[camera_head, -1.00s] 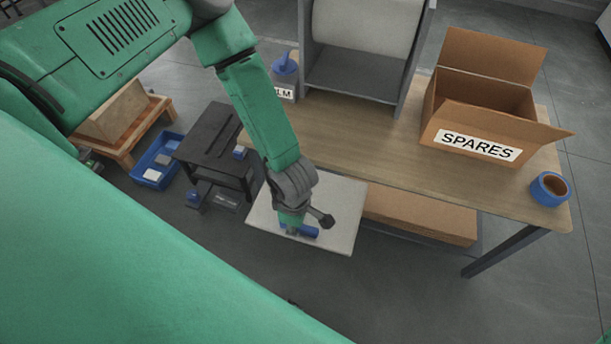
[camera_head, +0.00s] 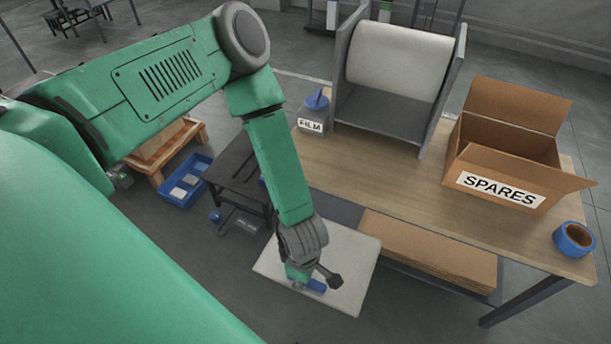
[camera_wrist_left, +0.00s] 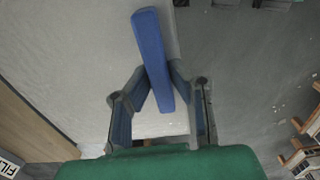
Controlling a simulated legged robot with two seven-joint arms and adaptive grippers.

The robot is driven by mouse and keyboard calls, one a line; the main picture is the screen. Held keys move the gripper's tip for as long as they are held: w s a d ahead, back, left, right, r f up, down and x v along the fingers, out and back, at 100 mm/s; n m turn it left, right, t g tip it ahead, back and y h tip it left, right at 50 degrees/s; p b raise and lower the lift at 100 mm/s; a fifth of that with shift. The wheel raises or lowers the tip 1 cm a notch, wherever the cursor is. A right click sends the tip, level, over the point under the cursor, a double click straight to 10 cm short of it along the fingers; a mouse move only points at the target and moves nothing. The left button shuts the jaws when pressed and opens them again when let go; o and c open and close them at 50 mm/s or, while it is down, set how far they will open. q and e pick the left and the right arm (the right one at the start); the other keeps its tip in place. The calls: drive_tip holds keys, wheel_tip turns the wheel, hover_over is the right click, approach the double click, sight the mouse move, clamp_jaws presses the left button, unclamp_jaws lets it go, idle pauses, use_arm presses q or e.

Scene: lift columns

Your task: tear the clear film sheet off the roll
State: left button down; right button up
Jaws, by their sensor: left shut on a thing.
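A wide pale roll (camera_head: 398,62) hangs between the side plates of a grey stand on the wooden table. No loose edge of clear film can be made out on it. My left gripper (camera_head: 298,279) is low in front of the table, over a pale flat panel (camera_head: 342,258). It is shut on a blue bar (camera_head: 316,286), which shows larger in the left wrist view (camera_wrist_left: 151,48), slightly tilted between the two fingers (camera_wrist_left: 160,88). Whether the bar touches the panel cannot be told. My right gripper is out of view.
An open SPARES carton (camera_head: 510,150) and a blue tape roll (camera_head: 574,239) are on the table's right. A container labelled FILM (camera_head: 312,120) is at its left. A dark stand (camera_head: 240,165) and blue bin (camera_head: 185,182) are further left. The table's middle is clear.

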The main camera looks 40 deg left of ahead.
use_arm(q)
drive_tip(key=shift+s+d+r, duration=0.1)
drive_tip(key=shift+s+d, duration=0.5)
drive_tip(key=shift+s, duration=0.1)
drive_tip(key=s, duration=0.2)
drive_tip(key=s+p, duration=0.1)
drive_tip(key=s, duration=0.2)
drive_tip(key=shift+s+d+r, duration=0.1)
drive_tip(key=shift+s+d, duration=0.25)
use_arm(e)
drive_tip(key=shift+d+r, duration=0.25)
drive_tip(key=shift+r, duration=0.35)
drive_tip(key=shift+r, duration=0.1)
use_arm(q)
wheel_tip(320, 180, up, 8)
drive_tip(key=s+p, duration=0.2)
drive_tip(key=p, duration=0.5)
drive_tip(key=shift+d+p, duration=0.2)
drive_tip(key=shift+p, duration=0.15)
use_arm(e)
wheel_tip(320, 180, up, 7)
use_arm(q)
drive_tip(key=shift+w, duration=0.1)
